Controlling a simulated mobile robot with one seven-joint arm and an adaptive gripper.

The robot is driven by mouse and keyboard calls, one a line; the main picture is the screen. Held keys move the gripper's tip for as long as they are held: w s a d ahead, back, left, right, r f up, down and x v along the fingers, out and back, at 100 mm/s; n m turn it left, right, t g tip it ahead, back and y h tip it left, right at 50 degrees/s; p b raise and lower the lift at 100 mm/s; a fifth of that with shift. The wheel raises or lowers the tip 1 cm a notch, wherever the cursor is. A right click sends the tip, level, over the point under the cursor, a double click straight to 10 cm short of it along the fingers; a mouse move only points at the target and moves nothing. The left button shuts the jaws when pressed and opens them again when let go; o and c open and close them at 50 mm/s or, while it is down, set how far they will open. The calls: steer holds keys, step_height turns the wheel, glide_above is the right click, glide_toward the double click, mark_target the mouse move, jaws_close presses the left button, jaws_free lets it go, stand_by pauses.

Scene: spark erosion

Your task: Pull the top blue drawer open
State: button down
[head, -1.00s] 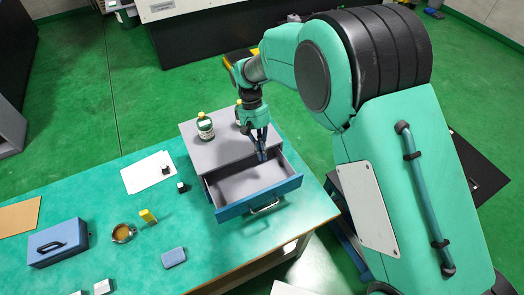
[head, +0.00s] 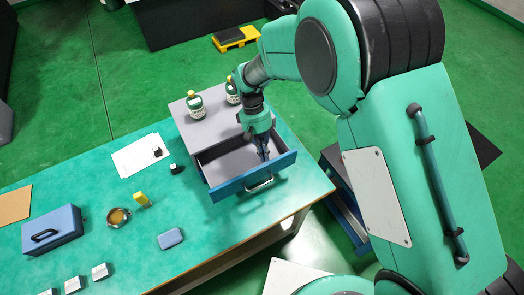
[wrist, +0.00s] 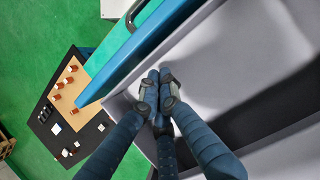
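The top blue drawer (head: 240,188) of the grey cabinet (head: 203,123) is pulled out, with its grey inside showing. In the wrist view the blue front (wrist: 125,58) runs diagonally at upper left, beside the fingers. My gripper (head: 264,155) points down into the drawer's open space, behind the front panel and away from the handle. In the wrist view its fingertips (wrist: 157,92) are drawn together with nothing visible between them. I cannot tell whether they touch the panel's inner side.
The green table also bears a blue case (head: 52,231), a round cup (head: 118,217), a yellow item (head: 141,199), a small blue box (head: 170,239) and white blocks (head: 99,271).

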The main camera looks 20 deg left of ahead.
mark_target(271, 165)
steer(key=shift+s+d, duration=0.1)
stand_by(0.3)
steer(key=shift+s+d+p, duration=0.7)
steer(key=shift+s+d, duration=0.9)
steer(key=shift+w+a, duration=0.1)
steer(key=shift+w+a, duration=0.8)
steer(key=shift+w+a+r+p, duration=0.2)
steer(key=shift+w+a+p, duration=0.15)
steer(key=shift+w+a, duration=0.35)
steer(key=p+v, duration=0.1)
steer(key=v, duration=0.8)
steer(key=shift+r, duration=0.3)
